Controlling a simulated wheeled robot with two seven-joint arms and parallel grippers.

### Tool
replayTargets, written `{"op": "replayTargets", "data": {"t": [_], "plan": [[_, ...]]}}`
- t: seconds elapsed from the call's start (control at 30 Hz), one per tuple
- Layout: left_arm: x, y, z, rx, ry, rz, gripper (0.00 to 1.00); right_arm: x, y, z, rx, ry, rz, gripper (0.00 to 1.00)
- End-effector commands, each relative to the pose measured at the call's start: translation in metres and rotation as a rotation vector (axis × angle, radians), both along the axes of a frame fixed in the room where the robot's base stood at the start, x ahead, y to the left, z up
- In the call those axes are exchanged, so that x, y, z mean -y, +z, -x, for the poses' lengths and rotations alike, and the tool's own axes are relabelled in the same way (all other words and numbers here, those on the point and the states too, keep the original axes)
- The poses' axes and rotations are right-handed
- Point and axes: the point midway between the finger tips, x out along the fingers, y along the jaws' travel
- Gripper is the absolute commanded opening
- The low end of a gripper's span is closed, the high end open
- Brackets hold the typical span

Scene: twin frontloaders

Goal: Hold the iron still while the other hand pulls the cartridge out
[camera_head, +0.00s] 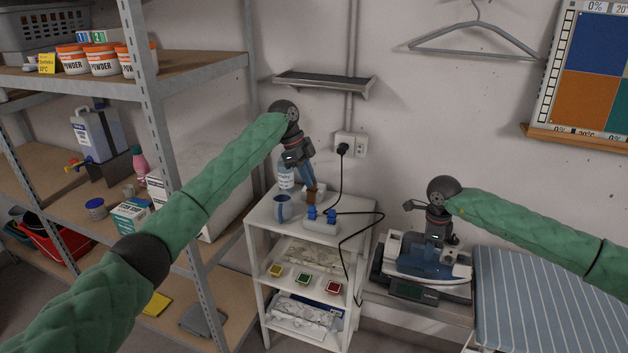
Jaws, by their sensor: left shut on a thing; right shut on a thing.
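The iron (445,267), blue and white, sits on its dark base at the right, beside the ironing board. My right gripper (436,238) reaches down onto its top and is shut on it; the fingertips are hard to make out. My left gripper (311,187) points down over the small white shelf unit, well left of the iron. No cartridge can be made out at the iron.
A striped ironing board (540,300) fills the lower right. Tall metal shelving stands left.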

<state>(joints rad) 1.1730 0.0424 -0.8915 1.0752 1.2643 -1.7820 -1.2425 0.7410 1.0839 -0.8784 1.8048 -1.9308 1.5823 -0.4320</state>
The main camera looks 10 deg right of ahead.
Motion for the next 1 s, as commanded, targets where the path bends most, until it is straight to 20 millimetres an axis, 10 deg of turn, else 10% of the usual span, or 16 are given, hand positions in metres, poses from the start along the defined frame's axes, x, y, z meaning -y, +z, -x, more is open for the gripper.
{"op": "replayTargets", "data": {"t": [0.2,0.23,0.33,0.73,1.0], "plan": [[0.0,0.0,0.0,0.001,0.0,-0.001,0.0,0.0,-0.001,0.0,-0.001,0.0,-0.001,0.0],[0.0,0.0,0.0,0.001,0.0,-0.001,0.0,0.0,-0.001,0.0,-0.001,0.0,-0.001,0.33],[0.0,0.0,0.0,0.0,0.0,0.0,0.0,0.0,-0.001,0.0,-0.001,0.0,-0.001,0.53],[0.0,0.0,0.0,0.0,0.0,0.0,0.0,0.0,0.006,-0.001,0.001,0.0,0.0,0.53],[0.0,0.0,0.0,0.0,0.0,0.0,0.0,0.001,0.05,-0.002,0.004,0.0,0.0,0.53]]}}
